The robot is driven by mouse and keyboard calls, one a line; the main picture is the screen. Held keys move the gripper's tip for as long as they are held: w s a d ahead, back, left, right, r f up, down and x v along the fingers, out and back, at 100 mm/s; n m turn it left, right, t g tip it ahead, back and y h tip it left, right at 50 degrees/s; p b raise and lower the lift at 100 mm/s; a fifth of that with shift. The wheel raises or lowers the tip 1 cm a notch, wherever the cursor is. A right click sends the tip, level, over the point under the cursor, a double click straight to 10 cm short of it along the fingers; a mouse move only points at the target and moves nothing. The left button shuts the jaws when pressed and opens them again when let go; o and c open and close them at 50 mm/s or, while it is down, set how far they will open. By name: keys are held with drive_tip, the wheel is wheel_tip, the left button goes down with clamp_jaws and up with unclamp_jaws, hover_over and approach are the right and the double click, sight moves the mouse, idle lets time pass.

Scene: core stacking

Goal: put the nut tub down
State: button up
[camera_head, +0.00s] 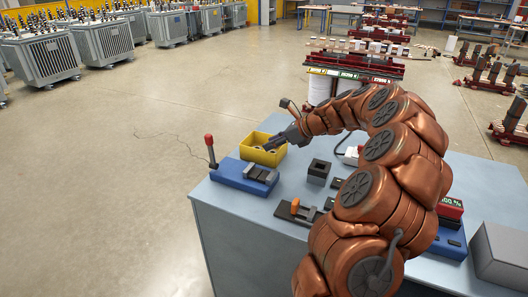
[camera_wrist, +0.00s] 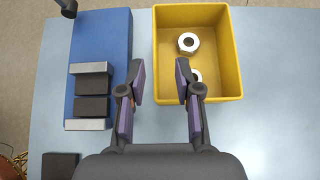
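The nut tub (camera_head: 258,157) is a yellow open-topped box near the far left edge of the bench. It appears to rest on the bench top. In the wrist view, the tub (camera_wrist: 235,60) holds metal nuts (camera_wrist: 188,42), one of them partly hidden by my finger. My gripper (camera_wrist: 160,76) is open. Its two fingers are apart, one on each side of the tub's left wall, with visible gaps to that wall. In the head view, my gripper (camera_head: 272,144) is at the tub's right side and overlaps its rim.
A blue fixture (camera_head: 243,178) with a red-knobbed lever (camera_head: 209,145) stands close left of the tub. A dark square block (camera_head: 319,169) and an orange-handled fixture (camera_head: 295,208) stand nearer. Bare bench top (camera_wrist: 285,80) lies right of the tub in the wrist view.

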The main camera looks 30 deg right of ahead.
sight(257, 151)
drive_tip(key=shift+a+x, duration=0.25)
drive_tip(key=shift+x, duration=1.1)
drive_tip(key=p+x, duration=0.1)
drive_tip(key=x, duration=0.3)
drive_tip(key=shift+s+a+f, duration=0.15)
drive_tip(key=shift+f, duration=0.05)
clamp_jaws()
